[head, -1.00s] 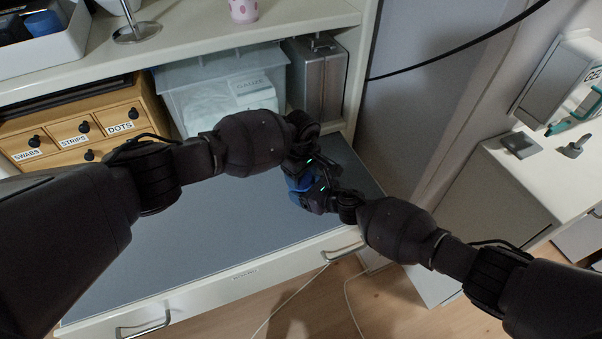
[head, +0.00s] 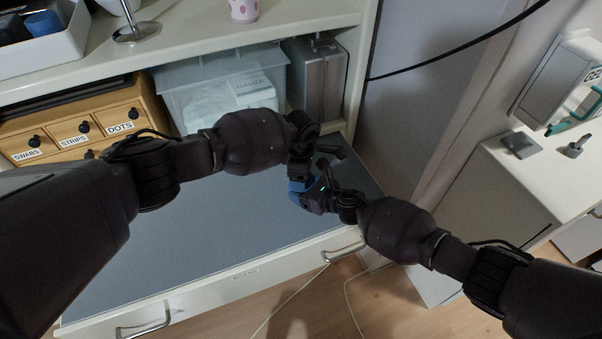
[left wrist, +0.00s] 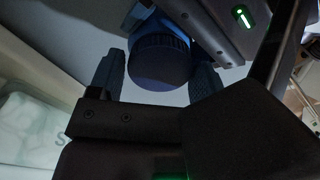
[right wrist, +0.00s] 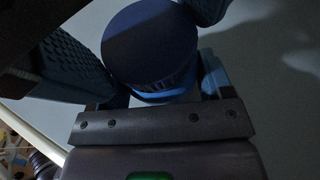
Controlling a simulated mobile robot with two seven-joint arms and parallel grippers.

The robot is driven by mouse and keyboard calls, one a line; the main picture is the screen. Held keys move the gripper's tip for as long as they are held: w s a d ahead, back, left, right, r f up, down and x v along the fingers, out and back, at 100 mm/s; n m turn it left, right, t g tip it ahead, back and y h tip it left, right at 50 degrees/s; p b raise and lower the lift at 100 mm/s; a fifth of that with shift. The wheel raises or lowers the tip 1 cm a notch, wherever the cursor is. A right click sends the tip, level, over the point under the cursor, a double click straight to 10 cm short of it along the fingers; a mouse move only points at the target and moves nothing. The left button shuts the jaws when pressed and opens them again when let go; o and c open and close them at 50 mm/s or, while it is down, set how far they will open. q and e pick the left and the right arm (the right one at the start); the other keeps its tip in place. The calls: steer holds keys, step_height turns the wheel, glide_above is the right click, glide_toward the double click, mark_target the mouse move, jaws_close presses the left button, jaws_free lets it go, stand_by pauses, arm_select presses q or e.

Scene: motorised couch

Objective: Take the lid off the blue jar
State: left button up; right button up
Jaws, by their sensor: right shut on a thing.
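The blue jar (head: 297,194) is held above the grey worktop, mostly hidden by my grippers in the head view. My right gripper (head: 312,192) is shut on the jar's body; the right wrist view shows the body (right wrist: 172,84) between its fingers. The dark blue, ridged lid (left wrist: 158,62) sits on the jar; it also shows in the right wrist view (right wrist: 150,42). My left gripper (left wrist: 158,82) is open, with one finger on each side of the lid and gaps visible between. In the head view it is turned across the jar.
The grey worktop (head: 180,230) is clear around the arms. Behind it stand a wooden drawer box (head: 85,125), a clear bin (head: 220,85) with gauze, and a metal case (head: 316,80). A white shelf (head: 210,38) overhangs them.

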arm_select(q)
steer(key=shift+o, duration=1.3)
steer(key=shift+r, duration=2.3)
steer(key=shift+c, duration=0.4)
steer(key=r+m, duration=0.1)
steer(key=m, duration=0.1)
steer(key=shift+w+r+m, duration=0.1)
steer(key=shift+r+m, duration=0.1)
steer(key=shift+m, duration=0.1)
steer(key=r+m, duration=0.1)
steer(key=m, duration=0.1)
steer(key=r+m, duration=0.1)
steer(key=shift+m, duration=0.4)
steer(key=shift+f, duration=4)
